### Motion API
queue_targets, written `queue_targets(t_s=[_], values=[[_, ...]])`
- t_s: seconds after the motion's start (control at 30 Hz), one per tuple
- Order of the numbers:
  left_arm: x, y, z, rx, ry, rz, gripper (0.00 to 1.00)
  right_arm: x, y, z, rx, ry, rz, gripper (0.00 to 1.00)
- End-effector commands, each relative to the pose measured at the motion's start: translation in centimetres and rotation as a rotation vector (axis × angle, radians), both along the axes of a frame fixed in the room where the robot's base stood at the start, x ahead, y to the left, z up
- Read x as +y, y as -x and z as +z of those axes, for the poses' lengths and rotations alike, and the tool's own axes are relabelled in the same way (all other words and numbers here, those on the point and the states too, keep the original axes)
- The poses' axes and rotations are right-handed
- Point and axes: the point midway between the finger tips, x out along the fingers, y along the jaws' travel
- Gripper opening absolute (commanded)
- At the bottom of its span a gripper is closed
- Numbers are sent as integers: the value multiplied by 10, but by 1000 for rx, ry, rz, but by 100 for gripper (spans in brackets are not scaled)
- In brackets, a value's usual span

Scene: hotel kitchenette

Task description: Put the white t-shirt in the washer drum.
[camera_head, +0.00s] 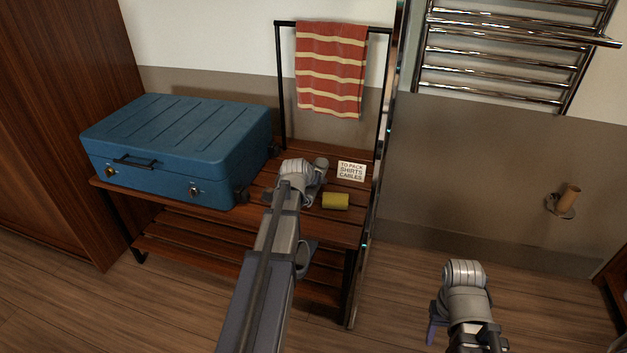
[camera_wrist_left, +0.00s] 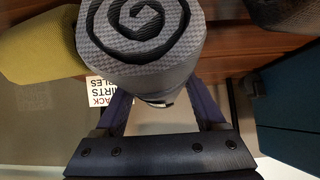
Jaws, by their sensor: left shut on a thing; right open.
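I see no white t-shirt and no washer drum in either view. In the left wrist view, the fingers of my left gripper (camera_wrist_left: 160,104) are shut on a rolled grey patterned cloth (camera_wrist_left: 150,62), which looks like a rolled tie with its spiral end showing. In the head view, my left arm reaches over the slatted wooden bench (camera_head: 190,247); its wrist hides most of the gripper and the roll. My right gripper (camera_head: 435,326) is open, low at the right over the floor, partly hidden by its own wrist.
A blue suitcase (camera_head: 180,145) lies shut on the bench's left. A yellow roll (camera_head: 335,201) and a card reading "TO PACK SHIRTS CABLES" (camera_head: 351,171) are at the right end. A striped red towel (camera_head: 331,70) hangs behind. The right floor is clear.

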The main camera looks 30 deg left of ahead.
Motion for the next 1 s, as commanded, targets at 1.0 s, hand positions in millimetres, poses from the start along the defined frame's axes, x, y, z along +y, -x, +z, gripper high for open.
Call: queue_targets(t_s=[1.0], values=[[0, 0, 82, -1, 0, 0, 0, -2, 0, 82, 0, 7, -13, 50]])
